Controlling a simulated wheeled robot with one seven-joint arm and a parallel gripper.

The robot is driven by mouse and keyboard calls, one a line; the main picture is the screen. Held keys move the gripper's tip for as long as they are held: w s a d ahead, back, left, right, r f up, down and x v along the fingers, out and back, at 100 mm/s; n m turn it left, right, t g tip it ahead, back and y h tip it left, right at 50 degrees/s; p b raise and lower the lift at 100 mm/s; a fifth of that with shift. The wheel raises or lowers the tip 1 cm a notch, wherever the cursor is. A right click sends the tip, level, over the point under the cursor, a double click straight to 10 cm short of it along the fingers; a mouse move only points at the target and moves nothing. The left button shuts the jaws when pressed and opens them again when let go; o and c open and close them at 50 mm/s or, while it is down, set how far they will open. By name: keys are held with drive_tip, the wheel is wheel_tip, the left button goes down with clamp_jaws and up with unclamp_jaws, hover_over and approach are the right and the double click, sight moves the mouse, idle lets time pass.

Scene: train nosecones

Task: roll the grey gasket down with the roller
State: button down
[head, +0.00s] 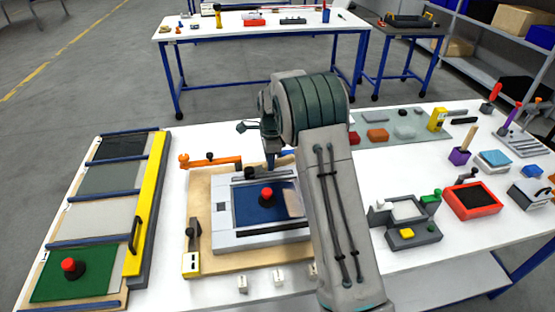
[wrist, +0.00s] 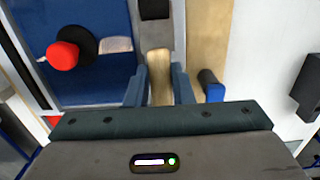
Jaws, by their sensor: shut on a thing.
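My gripper (wrist: 160,84) is shut on the wooden handle (wrist: 160,66) of what looks like the roller. A black part (wrist: 154,8) at the top edge of the wrist view may be its head. It lies over a grey strip (wrist: 152,38), probably the gasket, beside the blue panel (wrist: 105,14). I cannot tell whether roller and strip touch. In the head view the blue panel (head: 246,214) sits in a light grey frame (head: 228,238) on a wooden board (head: 200,200). My arm hides much of the frame's right side and the handle.
A red knob on a black base (head: 267,196) stands on the panel. An orange clamp (head: 205,161) is at the board's back, a yellow-black clamp (head: 191,262) at its front left. A yellow-edged rack (head: 148,210) stands left. Small fixtures (head: 405,220) and a red tray (head: 472,200) are right.

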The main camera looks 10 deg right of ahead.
sight(283, 158)
drive_tip(key=shift+d, duration=0.15)
drive_tip(key=shift+d+r, duration=0.1)
drive_tip(key=shift+d, duration=0.8)
drive_tip(key=shift+f, duration=0.2)
idle(1.0)
drive_tip(key=shift+r, duration=0.15)
drive_tip(key=shift+d, duration=0.25)
drive_tip(key=shift+d, duration=0.7)
drive_tip(key=shift+d, duration=0.1)
